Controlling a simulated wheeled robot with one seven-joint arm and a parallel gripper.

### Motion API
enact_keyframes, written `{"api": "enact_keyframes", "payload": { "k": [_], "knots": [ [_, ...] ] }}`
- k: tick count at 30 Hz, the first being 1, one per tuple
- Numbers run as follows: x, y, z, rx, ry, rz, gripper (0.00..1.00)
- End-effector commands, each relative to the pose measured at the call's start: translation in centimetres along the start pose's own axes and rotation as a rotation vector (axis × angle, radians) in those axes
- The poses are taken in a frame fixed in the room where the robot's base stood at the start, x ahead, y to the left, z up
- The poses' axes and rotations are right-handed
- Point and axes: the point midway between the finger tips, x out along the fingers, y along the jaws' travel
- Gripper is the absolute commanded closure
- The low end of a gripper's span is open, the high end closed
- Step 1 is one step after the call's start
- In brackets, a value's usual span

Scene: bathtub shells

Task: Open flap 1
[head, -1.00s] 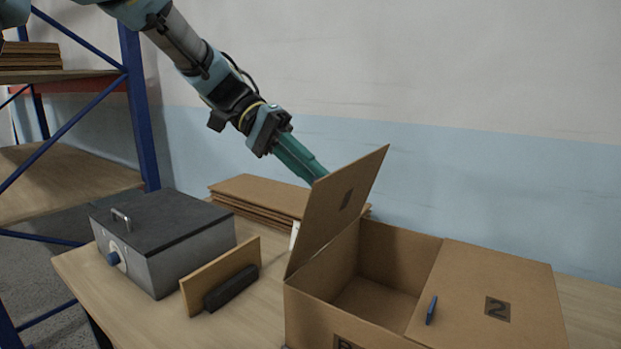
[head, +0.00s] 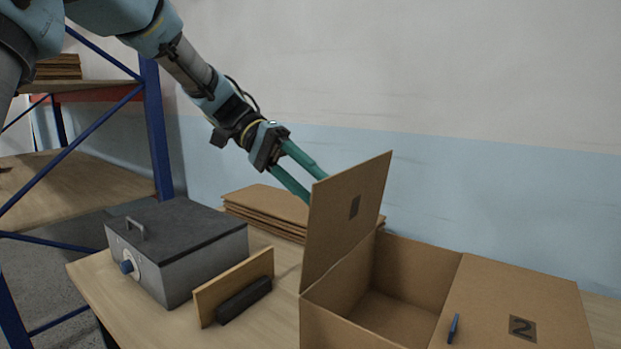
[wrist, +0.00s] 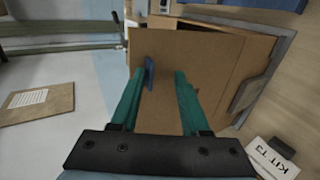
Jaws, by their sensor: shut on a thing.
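Flap 1 (head: 335,230) of the cardboard box (head: 395,312) stands raised on the box's left side, a dark label patch on its inner face. My gripper (head: 316,186) is behind it, near its upper left edge, with its green fingertips partly hidden. In the wrist view my gripper (wrist: 160,76) has the blue tab (wrist: 150,74) of the flap between its fingers. It is shut on this tab, though the fingers look spread and the contact is unclear. Flap 2 (head: 490,295), marked 2 and with its own blue tab (head: 453,328), lies flat over the box's right side.
A grey metal box (head: 180,255) with a dark lid and a wooden board with a black block (head: 243,300) stand left of the box. Flat cardboard sheets (head: 265,207) lie behind. A blue shelf rack (head: 155,130) stands left. A KIT T3 card (wrist: 268,158) shows in the wrist view.

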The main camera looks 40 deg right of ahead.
Motion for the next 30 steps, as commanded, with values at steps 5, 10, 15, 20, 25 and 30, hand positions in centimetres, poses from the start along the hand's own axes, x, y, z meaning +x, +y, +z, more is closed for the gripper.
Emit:
{"api": "enact_keyframes", "payload": {
  "k": [5,10,15,20,25,30],
  "knots": [
    [0.1,-0.2,0.1,-0.002,-0.005,-0.003,0.64],
    [0.1,-0.1,0.1,0.000,-0.005,-0.002,0.64],
    [0.1,0.1,0.1,0.002,-0.005,-0.002,0.64],
    [0.0,0.1,0.1,0.003,-0.004,-0.001,0.64],
    [-0.2,0.2,0.0,0.005,-0.003,-0.001,0.64],
    [-2.2,0.0,-0.1,0.006,0.001,-0.001,0.64]
  ]
}}
